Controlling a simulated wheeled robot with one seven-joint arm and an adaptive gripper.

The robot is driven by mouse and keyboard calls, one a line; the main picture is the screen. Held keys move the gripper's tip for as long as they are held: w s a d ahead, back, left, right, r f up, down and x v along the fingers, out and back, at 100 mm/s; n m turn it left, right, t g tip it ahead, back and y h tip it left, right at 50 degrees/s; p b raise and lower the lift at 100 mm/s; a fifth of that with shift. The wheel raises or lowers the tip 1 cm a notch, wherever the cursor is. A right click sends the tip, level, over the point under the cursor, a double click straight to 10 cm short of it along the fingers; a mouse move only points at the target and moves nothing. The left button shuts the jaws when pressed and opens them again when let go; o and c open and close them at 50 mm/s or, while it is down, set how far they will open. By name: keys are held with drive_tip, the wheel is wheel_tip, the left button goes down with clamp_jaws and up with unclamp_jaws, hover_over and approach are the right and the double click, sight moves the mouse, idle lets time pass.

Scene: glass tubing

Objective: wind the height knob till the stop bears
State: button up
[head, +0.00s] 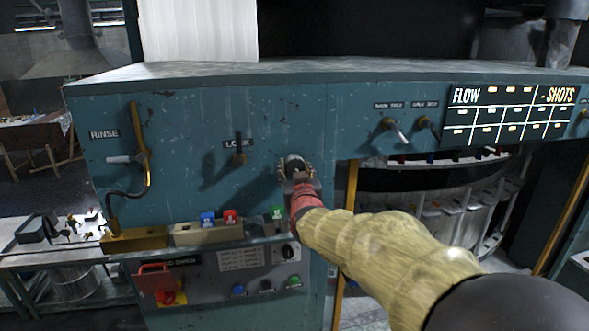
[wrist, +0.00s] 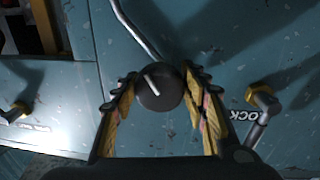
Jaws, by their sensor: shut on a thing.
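A dark round knob (wrist: 158,90) with a pale pointer line sits on the teal panel; it also shows in the head view (head: 294,164), partly covered by my gripper. My gripper (head: 298,175) is shut on the knob, with one yellow-padded finger on each side of it in the wrist view. The pointer line slants toward the upper left in the wrist view. A thin bent metal rod (wrist: 137,32) runs down to the knob's far edge there; I cannot tell whether it touches. No label for the knob is readable, and I cannot identify the stop.
A LOCK lever (head: 239,152) stands left of the knob, and a RINSE lever (head: 140,152) farther left. Two switches (head: 394,128) and a FLOW SHOTS board (head: 510,115) are right.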

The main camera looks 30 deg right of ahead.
drive_tip(key=shift+c, duration=0.9)
drive_tip(key=shift+f+m+b, duration=0.15)
drive_tip(key=shift+m+b, duration=0.15)
drive_tip(key=shift+b, duration=0.75)
drive_tip(key=shift+m+b, duration=0.5)
drive_tip(key=shift+b, duration=0.45)
drive_tip(key=shift+m+b, duration=0.3)
drive_tip(key=shift+b, duration=0.05)
drive_tip(key=o, duration=1.2)
drive_tip(key=shift+c, duration=0.2)
drive_tip(key=shift+s, duration=0.1)
